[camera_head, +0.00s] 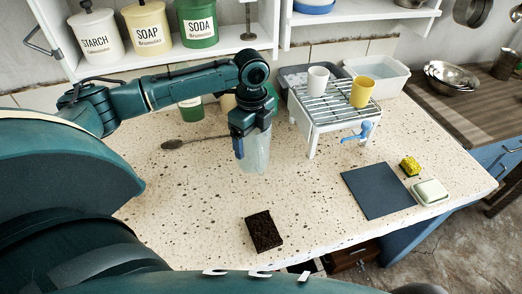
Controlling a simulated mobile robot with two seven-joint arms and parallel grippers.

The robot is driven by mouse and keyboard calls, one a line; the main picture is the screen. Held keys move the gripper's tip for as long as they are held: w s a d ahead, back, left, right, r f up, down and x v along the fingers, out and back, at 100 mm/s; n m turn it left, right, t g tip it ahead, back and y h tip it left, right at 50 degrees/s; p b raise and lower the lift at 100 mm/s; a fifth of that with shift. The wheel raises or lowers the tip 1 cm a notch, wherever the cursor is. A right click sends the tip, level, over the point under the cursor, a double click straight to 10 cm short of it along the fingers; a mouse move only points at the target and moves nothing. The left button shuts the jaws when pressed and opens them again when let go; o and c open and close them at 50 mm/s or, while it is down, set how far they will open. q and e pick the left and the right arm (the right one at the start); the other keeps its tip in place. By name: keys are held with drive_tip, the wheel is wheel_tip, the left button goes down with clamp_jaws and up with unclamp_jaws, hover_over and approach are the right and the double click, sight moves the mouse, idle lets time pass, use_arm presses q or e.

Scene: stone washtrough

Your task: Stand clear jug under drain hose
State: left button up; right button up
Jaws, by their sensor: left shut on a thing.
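The clear jug (254,158), pale and see-through, is upright at the middle of the speckled counter. My left gripper (247,130) reaches down over it from the left and is shut on its upper part. I cannot tell whether the jug's base touches the counter. A light blue spout-like piece (357,132), which looks like the drain hose, sticks out at the front right of a white slatted rack (322,118). The jug is to the left of it, with a gap between them. My right gripper is not in view.
The rack holds a white cup (317,79) and a yellow cup (361,92). A dark mat (378,190), yellow sponge (410,165) and soap dish (431,192) lie at the right. A dark brown block (263,231) lies in front; a spoon (172,144) lies left.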

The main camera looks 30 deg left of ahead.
sight(253, 153)
use_arm(q)
drive_tip(key=shift+f, duration=2.7)
drive_tip(key=o, duration=0.9)
drive_tip(key=shift+f, duration=0.1)
drive_tip(key=shift+o, duration=0.2)
